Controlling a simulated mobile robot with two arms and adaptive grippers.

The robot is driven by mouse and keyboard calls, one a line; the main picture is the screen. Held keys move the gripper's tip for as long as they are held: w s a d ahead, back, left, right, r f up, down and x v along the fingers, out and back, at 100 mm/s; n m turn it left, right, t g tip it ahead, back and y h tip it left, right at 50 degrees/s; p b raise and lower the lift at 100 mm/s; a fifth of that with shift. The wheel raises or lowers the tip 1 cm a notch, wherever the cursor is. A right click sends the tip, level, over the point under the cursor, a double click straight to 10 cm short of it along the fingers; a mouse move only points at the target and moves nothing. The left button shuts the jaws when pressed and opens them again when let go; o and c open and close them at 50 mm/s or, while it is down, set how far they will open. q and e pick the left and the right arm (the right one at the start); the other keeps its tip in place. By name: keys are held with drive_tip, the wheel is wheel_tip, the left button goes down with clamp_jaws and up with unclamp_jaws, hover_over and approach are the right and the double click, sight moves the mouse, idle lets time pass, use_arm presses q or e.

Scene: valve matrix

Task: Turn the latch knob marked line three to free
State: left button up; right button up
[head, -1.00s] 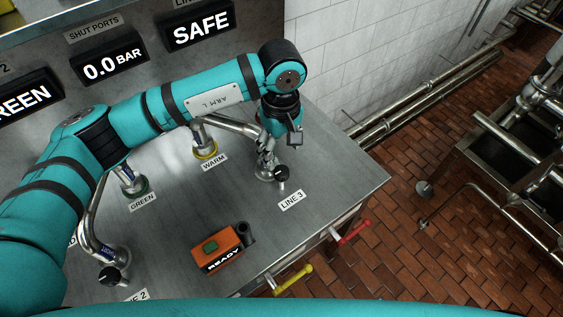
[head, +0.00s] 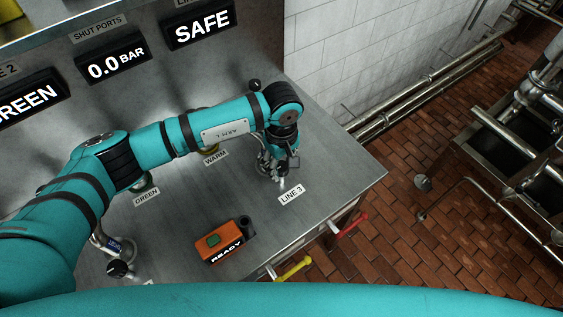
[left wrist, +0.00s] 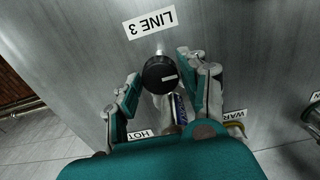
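The line 3 latch knob (left wrist: 160,75) is round and black with a pale mark, below the LINE 3 label (left wrist: 152,21) in the left wrist view. In the head view the gripper hides the knob; the LINE 3 label (head: 291,195) lies just in front. My left gripper (head: 284,166) points down over that spot. In the left wrist view the fingers of my left gripper (left wrist: 163,76) stand open on either side of the knob, with small gaps showing. I cannot tell their depth relative to it. My right gripper is not in view.
An orange box reading READY (head: 226,241) sits on the steel bench. A yellow handle (head: 293,268) and a red handle (head: 352,224) stick out from the front edge. The line 2 knob (head: 117,268) is at left. Displays read SAFE (head: 201,27) and 0.0 BAR.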

use_arm(q)
drive_tip(key=c, duration=0.7)
drive_tip(key=shift+f+n+b, duration=0.15)
drive_tip(key=shift+n+b, duration=0.35)
drive_tip(key=shift+b, duration=0.25)
drive_tip(key=n+b, duration=1.2)
drive_tip(key=b, duration=0.1)
drive_tip(key=shift+b, duration=0.4)
drive_tip(key=n+b, duration=0.3)
drive_tip(key=shift+n, duration=0.4)
drive_tip(key=shift+r+n+b, duration=0.2)
drive_tip(key=shift+n+b, duration=0.15)
drive_tip(key=shift+n, duration=0.15)
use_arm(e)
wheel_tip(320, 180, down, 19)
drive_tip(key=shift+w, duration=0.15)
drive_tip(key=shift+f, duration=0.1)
use_arm(q)
drive_tip(key=o, duration=1.2)
drive_tip(key=shift+c, duration=0.2)
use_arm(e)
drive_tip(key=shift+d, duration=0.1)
